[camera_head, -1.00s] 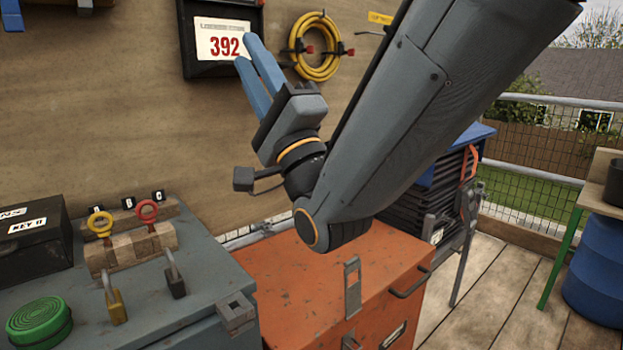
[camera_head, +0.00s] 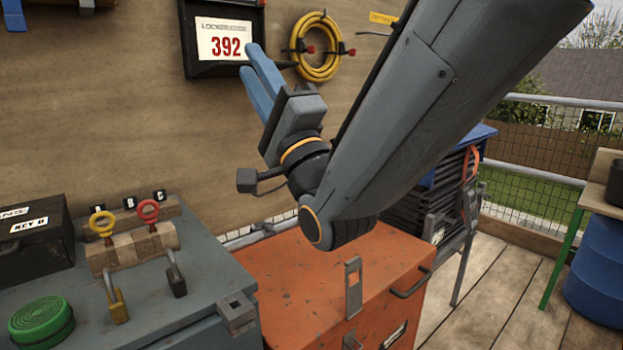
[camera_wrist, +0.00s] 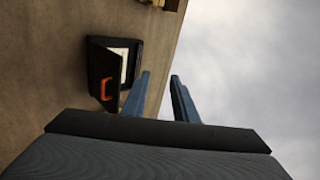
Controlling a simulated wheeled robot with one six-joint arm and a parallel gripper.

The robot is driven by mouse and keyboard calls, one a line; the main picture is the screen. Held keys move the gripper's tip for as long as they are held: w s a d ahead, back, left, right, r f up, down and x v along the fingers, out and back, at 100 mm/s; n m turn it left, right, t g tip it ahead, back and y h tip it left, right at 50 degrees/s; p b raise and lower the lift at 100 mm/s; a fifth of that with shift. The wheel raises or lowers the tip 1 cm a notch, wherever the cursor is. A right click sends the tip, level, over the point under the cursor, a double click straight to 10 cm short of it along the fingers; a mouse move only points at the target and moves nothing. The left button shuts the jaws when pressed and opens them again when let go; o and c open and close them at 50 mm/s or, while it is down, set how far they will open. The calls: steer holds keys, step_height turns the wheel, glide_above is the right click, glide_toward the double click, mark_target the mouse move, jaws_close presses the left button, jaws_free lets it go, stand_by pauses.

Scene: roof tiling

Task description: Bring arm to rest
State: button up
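My gripper (camera_head: 248,60) is raised in the air, with its two blue fingers pointing up and to the left in the head view. In the wrist view the two fingers of my gripper (camera_wrist: 160,76) stand apart with nothing between them. The gripper is in front of the plywood wall, and in the head view its fingertips appear just below and right of the 392 card. My arm is bent, and its wrist joint shows above the orange chest (camera_head: 300,285). I cannot tell the exact gap to the wall.
A black case (camera_head: 187,60) with the card and a coiled yellow cable (camera_head: 300,70) hang on the wall. A grey bench top (camera_head: 190,300) carries padlocks, a wooden key block (camera_head: 130,250), a green disc (camera_head: 40,325) and a black box (camera_head: 35,235). Open decking lies at right.

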steer(key=w+d+f+n+g+h, duration=0.25)
steer(key=w+f+h, duration=0.35)
steer(key=f, duration=0.4)
steer(key=s+d+f+n+g+h, duration=0.1)
steer(key=d+f+n+g+h, duration=0.35)
steer(key=f, duration=0.95)
steer(key=s+d+f+n+g+h, duration=0.2)
steer(key=s+d+f+g, duration=0.2)
steer(key=s, duration=0.4)
steer(key=s+d+f+n+g+h, duration=0.1)
steer(key=s+d+f+n+g, duration=0.1)
steer(key=s+d+f+g, duration=0.4)
steer(key=s+d+f+n+g+h, duration=0.1)
steer(key=s+d+f+g+h, duration=0.15)
steer(key=s, duration=0.65)
steer(key=a+f+n+g+b, duration=0.1)
steer(key=a+f+n+b, duration=0.3)
steer(key=a+f+b, duration=0.9)
steer(key=d+r+m+p, duration=0.6)
steer(key=d+r+p, duration=1.5)
steer(key=p, duration=0.9)
step_height(320, 180, up, 2)
steer(key=shift+d+r, duration=0.15)
steer(key=shift+d, duration=0.05)
